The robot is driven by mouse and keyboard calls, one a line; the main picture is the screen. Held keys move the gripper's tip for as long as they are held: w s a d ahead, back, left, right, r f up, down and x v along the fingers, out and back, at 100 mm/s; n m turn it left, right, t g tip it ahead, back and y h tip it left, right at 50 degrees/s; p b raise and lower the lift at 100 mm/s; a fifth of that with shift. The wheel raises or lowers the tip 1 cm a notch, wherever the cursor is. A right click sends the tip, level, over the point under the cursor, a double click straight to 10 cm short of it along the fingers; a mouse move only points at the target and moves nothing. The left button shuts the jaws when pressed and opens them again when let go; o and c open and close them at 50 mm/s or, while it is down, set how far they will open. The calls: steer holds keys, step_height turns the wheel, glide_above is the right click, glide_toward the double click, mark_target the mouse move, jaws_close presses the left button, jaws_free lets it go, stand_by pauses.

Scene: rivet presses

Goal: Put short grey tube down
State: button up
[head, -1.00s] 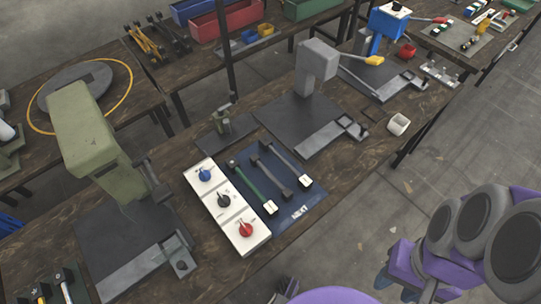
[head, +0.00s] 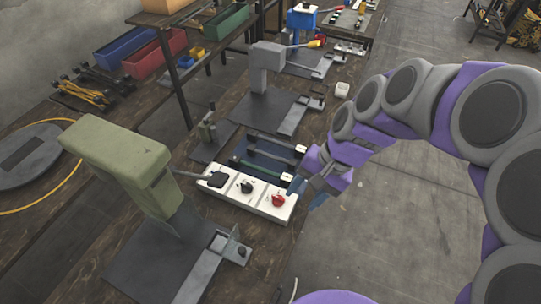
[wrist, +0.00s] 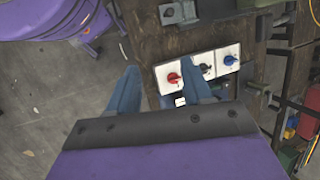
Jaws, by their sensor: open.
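My gripper (head: 306,193) is open, beside the right end of the white knob panel. In the wrist view its two blue fingers (wrist: 158,75) stand wide apart, with no tube visible between them. The blue mat (head: 262,154) lies behind the panel. A green tube (head: 262,170) with a white tag lies along its near side, and a grey tube (head: 276,143) lies along its far side. I cannot tell whether either grey piece in view is the short grey tube. In the wrist view a finger hides most of the mat.
The white panel (head: 228,195) has a red knob (head: 278,200) and a black knob. A green press (head: 125,160) stands at left, a grey press (head: 267,58) behind the mat. A white cup (head: 342,90) stands near the table edge.

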steer(key=w+a+f+m+t+y+p, duration=0.1)
steer(key=w+f+m+y, duration=0.2)
steer(key=w, duration=0.6)
steer(key=w+a+f+m+t+y, duration=0.1)
steer(key=w+a+f+m, duration=0.15)
steer(key=w+m, duration=0.45)
steer(key=w+d+f+m+t, duration=0.1)
steer(key=w+d+f+m, duration=0.2)
steer(key=w+d+f, duration=0.45)
steer(key=m+t+b, duration=0.2)
steer(key=m, duration=0.3)
glide_toward(282, 159)
steer(key=a+f, duration=0.1)
steer(key=w+a+f, duration=0.1)
steer(key=f, duration=0.1)
steer(key=shift+w+f, duration=0.15)
steer(key=shift+f, duration=0.1)
steer(key=shift+a+r+b+x, duration=0.1)
steer(key=shift+b+x, duration=0.25)
steer(key=shift+x, duration=0.65)
steer(key=shift+a+r+b+x, duration=0.1)
steer(key=shift+b+x, duration=0.2)
steer(key=shift+x, duration=0.65)
steer(key=shift+a+r+b+x, duration=0.15)
steer(key=shift+b+x, duration=0.2)
steer(key=shift+x, duration=0.65)
steer(key=shift+d, duration=0.15)
jaws_close()
